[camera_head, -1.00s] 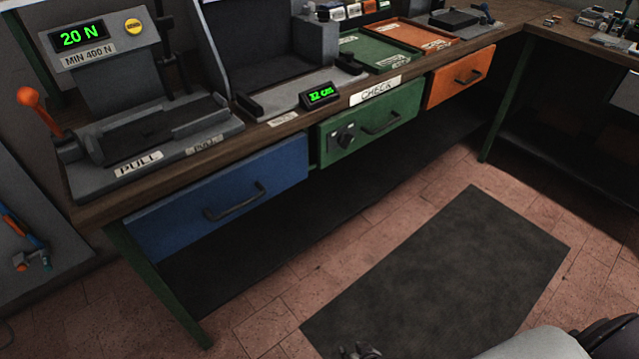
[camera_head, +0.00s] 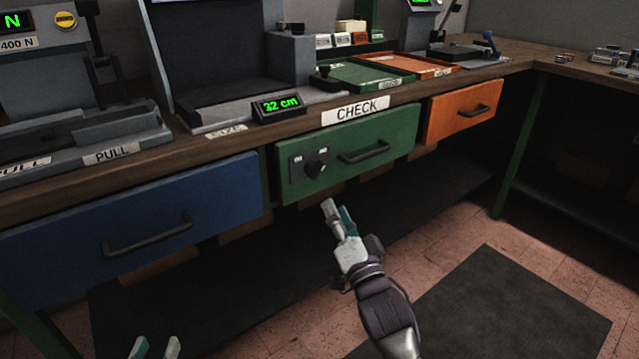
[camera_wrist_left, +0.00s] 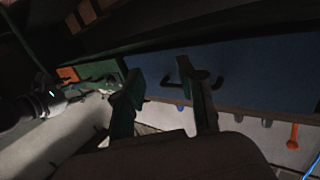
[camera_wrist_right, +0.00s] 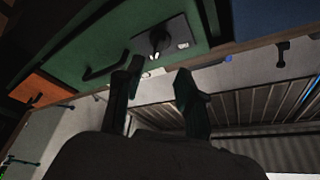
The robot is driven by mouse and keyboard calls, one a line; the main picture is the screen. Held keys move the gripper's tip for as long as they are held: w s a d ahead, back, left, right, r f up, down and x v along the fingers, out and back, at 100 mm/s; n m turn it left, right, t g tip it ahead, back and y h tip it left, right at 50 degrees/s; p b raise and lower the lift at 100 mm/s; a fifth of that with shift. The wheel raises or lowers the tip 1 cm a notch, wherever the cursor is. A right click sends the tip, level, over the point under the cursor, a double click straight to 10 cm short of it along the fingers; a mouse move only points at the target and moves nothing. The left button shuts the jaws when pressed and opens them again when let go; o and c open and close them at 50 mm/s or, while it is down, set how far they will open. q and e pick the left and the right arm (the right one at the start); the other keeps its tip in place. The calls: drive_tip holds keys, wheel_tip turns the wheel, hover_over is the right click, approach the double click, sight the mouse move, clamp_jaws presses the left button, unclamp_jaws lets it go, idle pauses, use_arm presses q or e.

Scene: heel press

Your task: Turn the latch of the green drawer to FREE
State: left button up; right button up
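The green drawer (camera_head: 345,152) is closed under the CHECK sign. Its dark round latch knob (camera_head: 316,162) sits on a plate at the front's left side, with two small labels too small to read. I cannot tell which one the knob points to. In the right wrist view the knob (camera_wrist_right: 159,42) is upside down, just beyond the fingertips. My right gripper (camera_head: 337,208) is open and empty, below and in front of the latch, apart from it. My left gripper (camera_head: 155,349) is open and empty at the bottom left, facing the blue drawer in the left wrist view (camera_wrist_left: 165,88).
A blue drawer (camera_head: 140,222) is at the left and an orange drawer (camera_head: 462,111) at the right, both closed, with protruding handles. The green drawer's handle (camera_head: 364,152) is right of the latch. The bench edge overhangs above. A dark mat (camera_head: 500,310) lies on the floor.

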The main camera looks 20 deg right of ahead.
sight(318, 175)
drive_tip(key=b+x, duration=0.1)
drive_tip(key=x, duration=0.8)
drive_tip(key=shift+w+b, duration=0.35)
use_arm(q)
wheel_tip(318, 175, up, 8)
drive_tip(key=d+t+h, duration=0.1)
drive_tip(key=t+h, duration=0.1)
drive_tip(key=t, duration=0.3)
drive_tip(key=shift+s, duration=0.3)
use_arm(e)
drive_tip(key=shift+w+r, duration=0.15)
drive_tip(key=shift+w, duration=0.3)
clamp_jaws()
